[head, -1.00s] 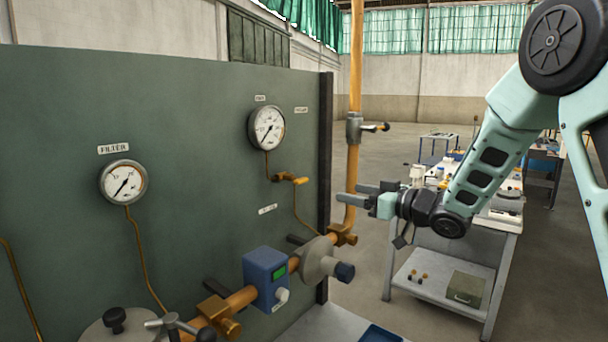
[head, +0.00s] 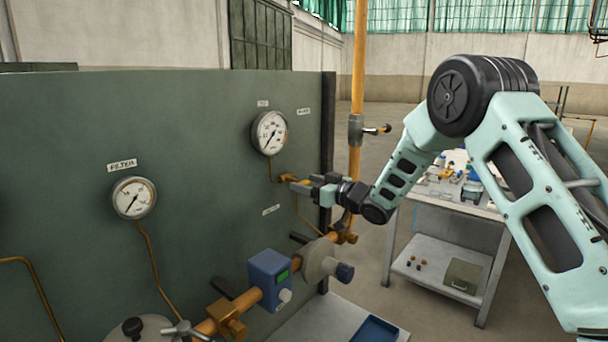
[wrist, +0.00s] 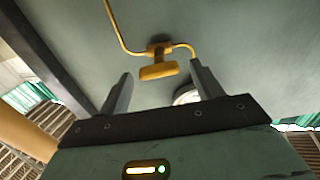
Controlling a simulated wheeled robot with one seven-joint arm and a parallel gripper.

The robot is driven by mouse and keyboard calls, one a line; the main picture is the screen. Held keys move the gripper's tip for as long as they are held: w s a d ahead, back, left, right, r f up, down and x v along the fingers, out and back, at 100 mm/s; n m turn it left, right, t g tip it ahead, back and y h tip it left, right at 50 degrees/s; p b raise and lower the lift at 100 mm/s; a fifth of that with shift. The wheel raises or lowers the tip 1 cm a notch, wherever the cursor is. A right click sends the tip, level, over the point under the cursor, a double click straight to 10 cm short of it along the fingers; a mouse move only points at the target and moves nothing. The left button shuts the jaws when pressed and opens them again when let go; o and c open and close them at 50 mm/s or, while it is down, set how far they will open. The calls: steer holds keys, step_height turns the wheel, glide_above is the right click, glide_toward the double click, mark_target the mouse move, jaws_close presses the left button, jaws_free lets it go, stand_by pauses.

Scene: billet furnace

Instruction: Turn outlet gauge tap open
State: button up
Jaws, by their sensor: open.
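The outlet gauge tap is a small brass tap on the thin pipe under the right-hand gauge (head: 269,132). In the head view the tap (head: 289,178) sits just left of my gripper (head: 300,188), whose fingers point at the panel. In the wrist view the tap's yellow handle (wrist: 159,71) lies ahead of and between the two fingers (wrist: 160,75), crosswise. The fingers are apart and empty. I cannot tell from the head view whether a finger touches the tap.
A vertical orange pipe with a grey valve (head: 356,130) stands right of the panel edge. Below are a grey round regulator (head: 318,262) and a blue box (head: 268,279). Another gauge (head: 134,197) is at left. A workbench (head: 445,200) stands behind my arm.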

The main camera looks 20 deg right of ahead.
steer(key=shift+x, duration=0.95)
steer(key=c, duration=1)
